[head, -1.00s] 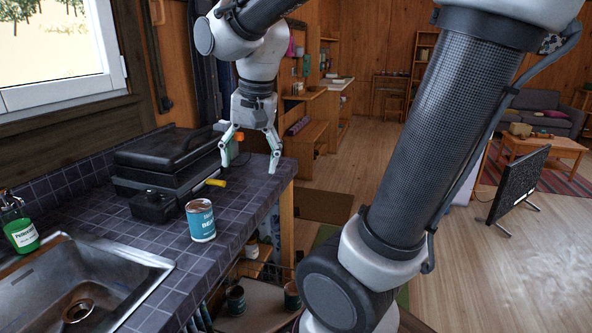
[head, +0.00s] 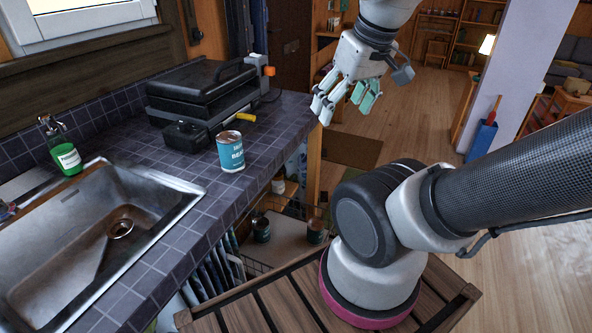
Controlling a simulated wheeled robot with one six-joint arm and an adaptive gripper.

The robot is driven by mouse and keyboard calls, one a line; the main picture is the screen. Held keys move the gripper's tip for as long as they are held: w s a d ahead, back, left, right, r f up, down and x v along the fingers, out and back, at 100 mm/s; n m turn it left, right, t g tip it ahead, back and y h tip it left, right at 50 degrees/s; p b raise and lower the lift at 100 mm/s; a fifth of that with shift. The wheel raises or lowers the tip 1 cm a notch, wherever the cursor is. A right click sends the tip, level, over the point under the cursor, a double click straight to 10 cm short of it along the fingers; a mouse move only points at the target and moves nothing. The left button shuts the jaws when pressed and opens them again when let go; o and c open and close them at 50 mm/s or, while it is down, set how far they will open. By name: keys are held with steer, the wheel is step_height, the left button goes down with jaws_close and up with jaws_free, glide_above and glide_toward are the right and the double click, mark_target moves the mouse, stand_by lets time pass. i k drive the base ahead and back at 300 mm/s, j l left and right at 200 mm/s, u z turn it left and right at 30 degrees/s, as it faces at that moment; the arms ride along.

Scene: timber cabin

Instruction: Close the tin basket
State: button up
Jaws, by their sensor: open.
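The tin basket (head: 246,264) is a wire basket pulled out from under the counter, low in the middle of the head view. Two dark tins stand in it, one at the left (head: 261,231) and one at the right (head: 315,232). Its near side is partly hidden by my base. A blue-labelled tin (head: 231,153) stands upright on the tiled counter. My gripper (head: 342,110) is open and empty, in the air beyond the counter's right edge. It is above and behind the basket, apart from it.
The dark tiled counter (head: 262,160) carries a black grill (head: 203,92), a yellow-handled item, a steel sink (head: 85,230) and a green soap bottle (head: 67,158). Its right edge stands beside my gripper. Wooden floor (head: 415,130) is open to the right.

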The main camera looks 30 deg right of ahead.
mark_target(289, 235)
steer(key=k+l+z, duration=0.35)
steer(key=k+l+u, duration=0.15)
steer(key=k, duration=0.25)
steer(key=k+l+u, duration=0.15)
steer(key=k, duration=0.25)
